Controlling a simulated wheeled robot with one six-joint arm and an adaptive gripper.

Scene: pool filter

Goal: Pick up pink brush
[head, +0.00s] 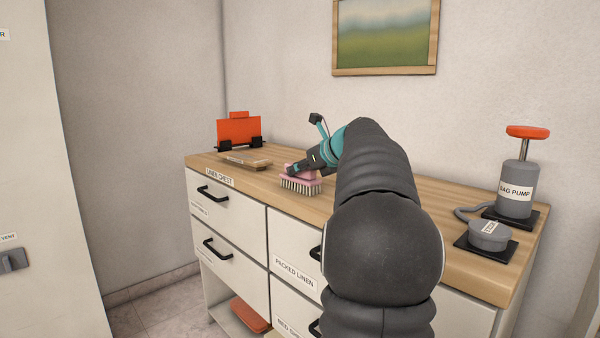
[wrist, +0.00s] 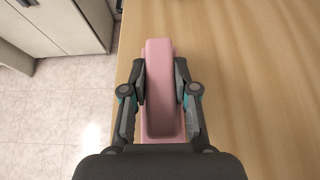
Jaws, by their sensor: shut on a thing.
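The pink brush (head: 301,183) is near the front edge of the wooden cabinet top, bristles down, in the head view. Its pale bristles show below the pink body. In the wrist view the pink brush (wrist: 160,88) lies lengthwise between the fingers. My gripper (wrist: 160,84) is shut on it, with one finger against each side. In the head view my gripper (head: 297,169) reaches down to the brush from the right, and my arm hides part of the cabinet top. I cannot tell whether the bristles touch the wood.
The linen chest (head: 226,212) has black drawer handles. An orange item on a black stand (head: 239,131) and a small wooden tray (head: 246,160) are at the left. The bag pump (head: 514,190) and a grey round device (head: 489,234) stand at the right. A picture (head: 385,38) hangs above.

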